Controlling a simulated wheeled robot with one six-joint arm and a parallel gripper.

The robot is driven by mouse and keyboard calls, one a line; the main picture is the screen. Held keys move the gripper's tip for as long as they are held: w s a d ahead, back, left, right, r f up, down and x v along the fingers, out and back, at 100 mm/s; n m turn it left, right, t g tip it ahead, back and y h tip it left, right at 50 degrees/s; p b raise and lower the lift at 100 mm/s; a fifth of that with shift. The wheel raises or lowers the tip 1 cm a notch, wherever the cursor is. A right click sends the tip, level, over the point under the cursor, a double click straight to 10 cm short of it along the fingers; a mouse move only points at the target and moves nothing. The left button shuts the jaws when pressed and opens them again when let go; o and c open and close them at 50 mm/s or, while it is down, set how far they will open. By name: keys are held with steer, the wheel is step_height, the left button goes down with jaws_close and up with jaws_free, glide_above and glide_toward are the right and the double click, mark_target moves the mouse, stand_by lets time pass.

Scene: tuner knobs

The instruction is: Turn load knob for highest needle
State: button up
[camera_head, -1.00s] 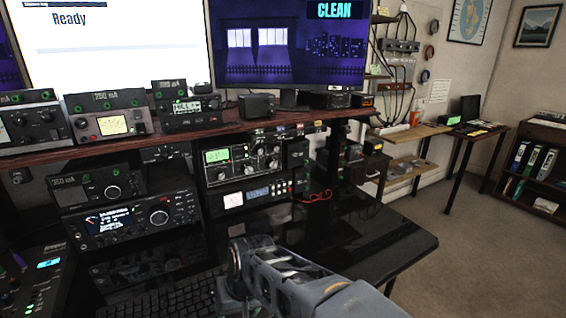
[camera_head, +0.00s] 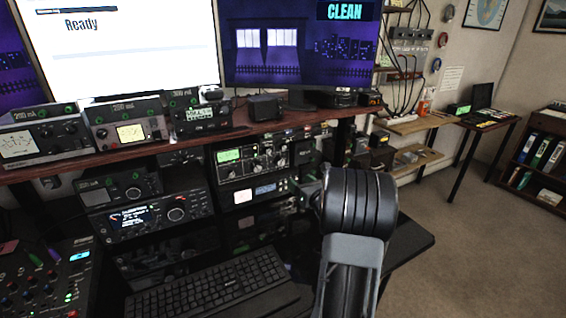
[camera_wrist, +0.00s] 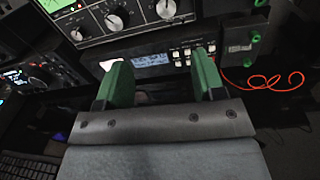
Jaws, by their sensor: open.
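The tuner (camera_head: 262,158) is a grey-framed box with a lit green meter window (camera_head: 229,155) and several round knobs, under the wooden shelf. In the wrist view its panel (camera_wrist: 95,26) is at the top, with a large knob (camera_wrist: 117,20), another knob (camera_wrist: 166,9) to its right and part of the green window (camera_wrist: 55,4). I cannot read which knob is marked load, nor the needle's position. My gripper (camera_wrist: 161,72) is open and empty, its green fingers below the knobs and apart from them in the picture. In the head view my arm hides most of it.
A slim unit with a small display (camera_wrist: 150,60) and buttons sits below the tuner, between my fingers in the wrist view. An orange cable (camera_wrist: 265,80) is at right. A keyboard (camera_head: 210,285) lies on the desk below. A radio (camera_head: 145,215) stands at left.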

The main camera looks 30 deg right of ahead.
mark_target(282, 163)
steer(key=shift+m, duration=0.3)
steer(key=w, duration=0.4)
steer(key=w+d, duration=0.1)
steer(key=w, duration=0.4)
steer(key=w+d+p, duration=0.1)
steer(key=w, duration=0.3)
steer(key=shift+w, duration=0.2)
steer(key=c, duration=0.9)
steer(key=shift+c, duration=0.2)
